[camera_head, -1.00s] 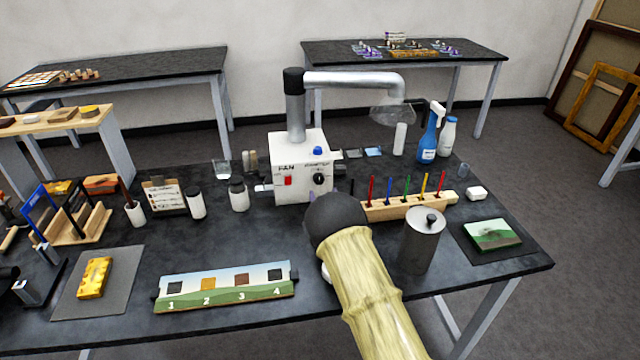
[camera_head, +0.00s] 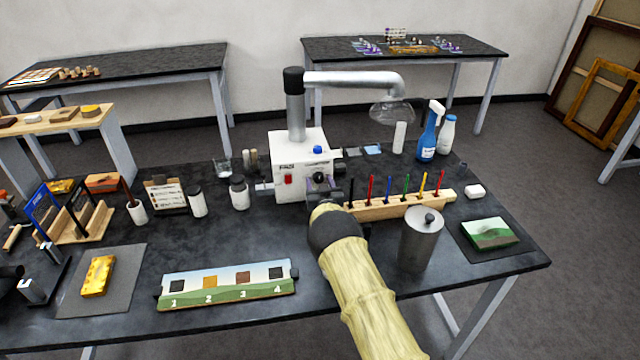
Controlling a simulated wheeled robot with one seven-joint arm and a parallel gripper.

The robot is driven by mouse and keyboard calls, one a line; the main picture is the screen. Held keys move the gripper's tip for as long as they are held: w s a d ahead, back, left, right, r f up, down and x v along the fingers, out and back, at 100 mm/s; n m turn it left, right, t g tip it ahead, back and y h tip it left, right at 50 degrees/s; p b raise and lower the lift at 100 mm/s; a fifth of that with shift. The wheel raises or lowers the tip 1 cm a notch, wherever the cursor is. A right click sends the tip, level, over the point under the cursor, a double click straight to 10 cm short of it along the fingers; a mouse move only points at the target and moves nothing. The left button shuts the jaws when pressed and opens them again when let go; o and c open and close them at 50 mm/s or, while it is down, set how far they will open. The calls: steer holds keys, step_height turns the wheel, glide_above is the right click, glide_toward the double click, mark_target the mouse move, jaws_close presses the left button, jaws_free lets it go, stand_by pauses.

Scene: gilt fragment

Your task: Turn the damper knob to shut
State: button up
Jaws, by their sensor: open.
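The fan box (camera_head: 290,150) is a white unit with a grey duct pipe and clear hood. The black damper knob (camera_head: 319,178) is at the right of the front face, partly covered by my gripper. My gripper (camera_head: 322,187) is at the knob, its jaws apart, the fingers seeming to lie around or just in front of it. Whether they touch the knob cannot be told. The knob's pointer is too small to read.
A wooden rack (camera_head: 405,206) with several coloured tools stands right of my gripper. A grey metal canister (camera_head: 420,240) stands close to my arm. A numbered strip (camera_head: 226,284) lies in front left. White jars (camera_head: 239,193) stand left of the box.

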steer(key=c, duration=1)
